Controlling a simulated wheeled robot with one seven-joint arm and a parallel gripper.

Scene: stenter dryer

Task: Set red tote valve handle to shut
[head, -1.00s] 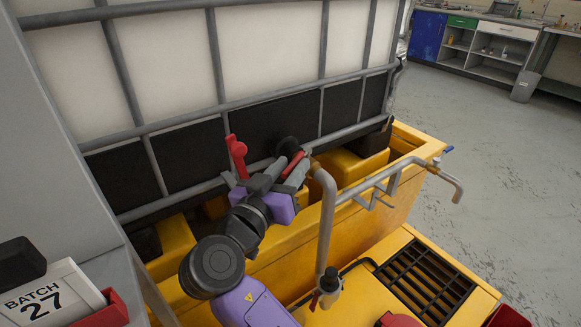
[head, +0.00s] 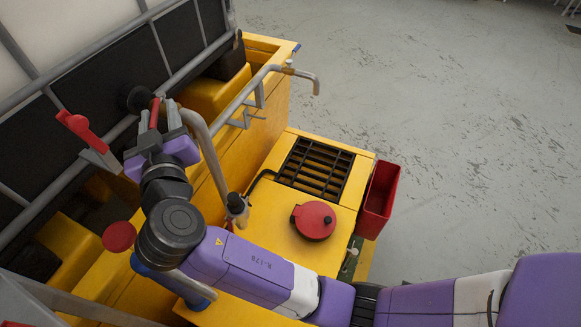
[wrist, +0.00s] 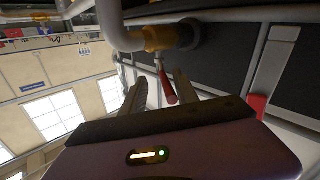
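The red valve handle (head: 154,112) is at the low outlet of the caged white tote (head: 72,22), beside a brass fitting (wrist: 160,38) on the outlet pipe. My gripper (head: 158,116) is at the handle, its two grey fingers on either side of it. In the wrist view the handle (wrist: 167,88) lies between the spread fingers (wrist: 160,86), closer to the right one, with a gap on the left. The fingers look open; contact on the right side cannot be told. My gripper body partly hides the valve in the head view.
A second red lever-like part (head: 80,128) stands left of my gripper by the cage. A grey bent pipe (head: 212,150) rises close on the right. The yellow bund (head: 270,100), a black grate (head: 316,167) and a red bin (head: 379,200) lie right. Open floor is beyond.

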